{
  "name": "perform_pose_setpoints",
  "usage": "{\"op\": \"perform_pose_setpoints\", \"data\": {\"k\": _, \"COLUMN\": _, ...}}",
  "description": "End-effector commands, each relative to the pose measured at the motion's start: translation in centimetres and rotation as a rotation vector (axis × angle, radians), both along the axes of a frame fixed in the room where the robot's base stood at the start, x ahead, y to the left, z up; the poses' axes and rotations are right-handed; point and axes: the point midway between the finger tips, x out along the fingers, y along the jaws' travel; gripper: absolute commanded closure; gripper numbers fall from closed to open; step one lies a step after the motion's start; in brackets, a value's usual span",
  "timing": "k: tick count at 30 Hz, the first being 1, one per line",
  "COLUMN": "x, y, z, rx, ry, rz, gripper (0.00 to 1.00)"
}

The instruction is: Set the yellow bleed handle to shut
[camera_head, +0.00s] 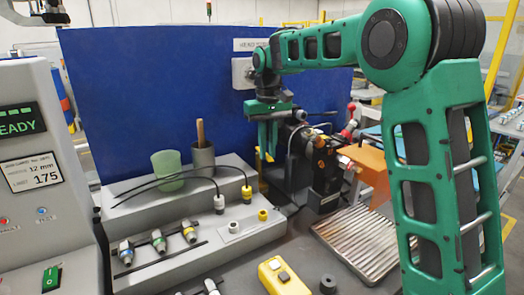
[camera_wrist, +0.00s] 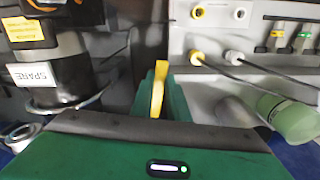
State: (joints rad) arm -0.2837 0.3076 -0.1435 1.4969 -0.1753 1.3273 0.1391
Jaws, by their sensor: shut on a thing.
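The yellow bleed handle (camera_wrist: 158,88) shows in the wrist view as a narrow upright yellow bar between my green fingers. My gripper (camera_wrist: 160,72) is shut on it. In the head view my gripper (camera_head: 266,146) points down beside the dark machine, in front of the blue panel. A small part of the yellow handle (camera_head: 269,157) shows at the fingertips there. Its pivot and any shut or open marking are hidden or too small to read.
A dark machine (camera_head: 325,165) with orange and red parts stands just right of my gripper. A grey fixture block (camera_head: 150,200) with connectors and black cables lies to the left. A ribbed metal tray (camera_head: 362,240) lies at front right.

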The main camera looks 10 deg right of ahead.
Motion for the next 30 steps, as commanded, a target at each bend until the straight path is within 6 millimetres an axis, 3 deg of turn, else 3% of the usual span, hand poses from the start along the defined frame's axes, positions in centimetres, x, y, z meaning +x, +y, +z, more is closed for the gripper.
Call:
{"op": "perform_pose_setpoints", "data": {"k": 12, "x": 0.66, "y": -1.11, "z": 0.28, "rx": 0.002, "ry": -0.014, "rz": 0.153, "gripper": 1.00}}
{"op": "perform_pose_setpoints", "data": {"k": 27, "x": 0.72, "y": -1.23, "z": 0.34, "rx": 0.002, "ry": -0.015, "rz": 0.168, "gripper": 1.00}}
{"op": "perform_pose_setpoints", "data": {"k": 28, "x": 0.73, "y": -1.23, "z": 0.34, "rx": 0.002, "ry": -0.015, "rz": 0.168, "gripper": 0.81}}
{"op": "perform_pose_setpoints", "data": {"k": 30, "x": 0.70, "y": -1.24, "z": 0.32, "rx": 0.002, "ry": -0.015, "rz": 0.168, "gripper": 0.66}}
